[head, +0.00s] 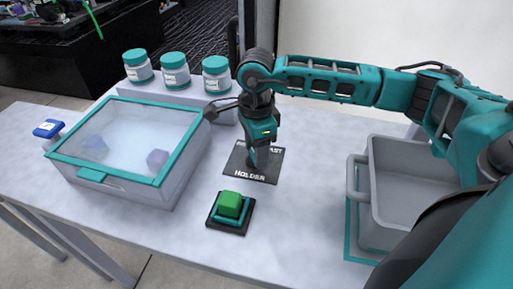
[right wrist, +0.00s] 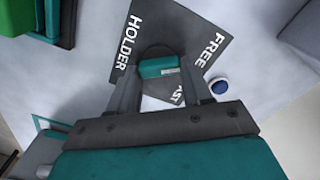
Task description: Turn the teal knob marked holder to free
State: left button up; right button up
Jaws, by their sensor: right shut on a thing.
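A dark square plate (head: 240,165) lies flat on the table; "HOLDER" and part of "FAST" show on it in the head view. In the right wrist view the plate (right wrist: 195,32) also shows "FREE" at the upper right. The teal knob (right wrist: 158,67) sits on the plate, its bar lying nearly level across that picture. My right gripper (right wrist: 160,88) points down and is shut on the knob, a finger on each side. In the head view my right gripper (head: 257,158) hides the knob. Which word the knob points at I cannot tell. My left gripper is out of view.
A clear-lidded tote (head: 118,184) with teal rim stands left. A green block (head: 229,204) sits on a black-and-teal base in front. A grey bin (head: 400,152) stands right. Several teal-capped items include a jar (head: 174,72) at the back. A small blue-topped round thing (right wrist: 219,86) lies near the plate.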

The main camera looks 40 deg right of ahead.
jog(key=o, duration=1)
jog(key=shift+o, duration=0.2)
notch_tip(320, 180, up, 13)
jog(key=p, duration=0.1)
jog(key=shift+p, duration=0.4)
